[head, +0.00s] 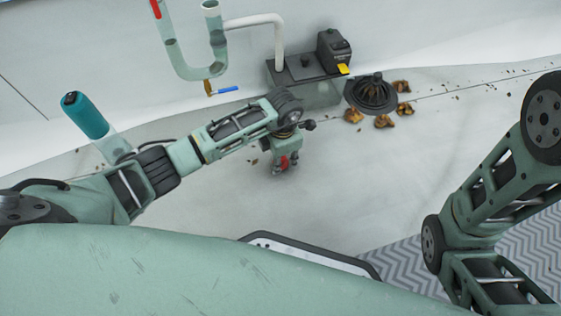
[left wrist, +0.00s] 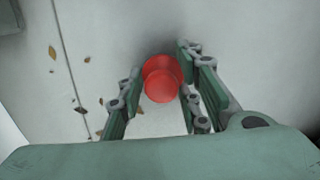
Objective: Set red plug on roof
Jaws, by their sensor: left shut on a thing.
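The red plug (head: 284,162) is between the fingers of my left gripper (head: 281,171), over the pale roof (head: 225,195) near the middle of the head view. In the left wrist view the plug (left wrist: 162,84) shows as a round red cap with a wider flange, and the fingers of my left gripper (left wrist: 161,72) are on both sides of it. The gripper is shut on the plug. The plug's underside is hidden, and I cannot tell whether it touches the roof. My right arm is at the right, but its gripper is out of view.
A grey pump unit (head: 305,67) with a pipe stands behind the gripper. A black domed drain strainer (head: 371,93) lies to its right among dry leaves (head: 384,121). A teal-capped bottle (head: 86,116) stands at the left. The roof right of the gripper is mostly clear.

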